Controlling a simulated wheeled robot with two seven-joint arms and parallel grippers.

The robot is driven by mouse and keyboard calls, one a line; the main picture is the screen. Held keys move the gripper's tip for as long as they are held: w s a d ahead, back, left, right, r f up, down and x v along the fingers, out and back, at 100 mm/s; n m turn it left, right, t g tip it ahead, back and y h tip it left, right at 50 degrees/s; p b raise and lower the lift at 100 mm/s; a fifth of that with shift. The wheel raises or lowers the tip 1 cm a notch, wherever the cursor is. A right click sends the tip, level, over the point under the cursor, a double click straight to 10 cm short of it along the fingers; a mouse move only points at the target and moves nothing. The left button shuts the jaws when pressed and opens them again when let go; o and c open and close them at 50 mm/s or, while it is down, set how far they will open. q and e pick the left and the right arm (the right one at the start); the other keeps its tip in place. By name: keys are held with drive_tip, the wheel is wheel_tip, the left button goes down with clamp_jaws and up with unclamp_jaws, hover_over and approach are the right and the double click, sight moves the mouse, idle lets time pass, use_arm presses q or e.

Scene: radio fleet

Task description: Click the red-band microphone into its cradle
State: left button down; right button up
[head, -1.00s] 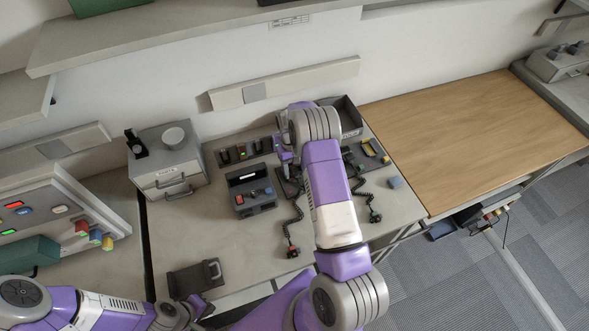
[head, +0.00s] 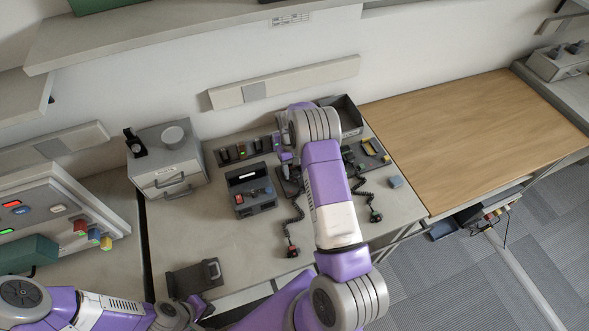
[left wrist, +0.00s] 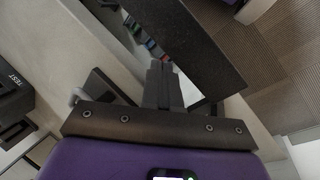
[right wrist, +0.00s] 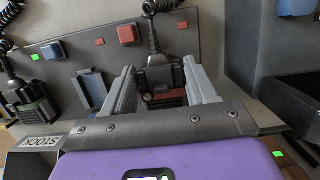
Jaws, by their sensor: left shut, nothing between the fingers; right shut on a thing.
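In the right wrist view, my right gripper (right wrist: 163,88) is shut on the red-band microphone (right wrist: 168,98), a dark body with a red stripe and a coiled cord at its top end. It is close in front of a grey board; I cannot tell whether it touches a cradle there. In the head view my right arm hides the microphone and most of the gripper. My left gripper (head: 197,305) is shut and empty near the table's front left edge; its closed fingers show in the left wrist view (left wrist: 160,82).
An empty blue-lined bracket (right wrist: 92,88) and a green-marked microphone (right wrist: 32,100) stand beside the held one. A grey radio unit (head: 252,190), a cord end with red (head: 292,251) and a dark bracket (head: 195,278) are on the table. The wooden tabletop (head: 475,135) is clear.

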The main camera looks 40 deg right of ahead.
drive_tip(key=shift+f+b, duration=0.45)
drive_tip(key=shift+f, duration=0.15)
drive_tip(key=shift+s+f+b, duration=0.1)
drive_tip(key=shift+f+b, duration=0.2)
drive_tip(key=o, duration=1.1)
drive_tip(key=shift+f, duration=0.1)
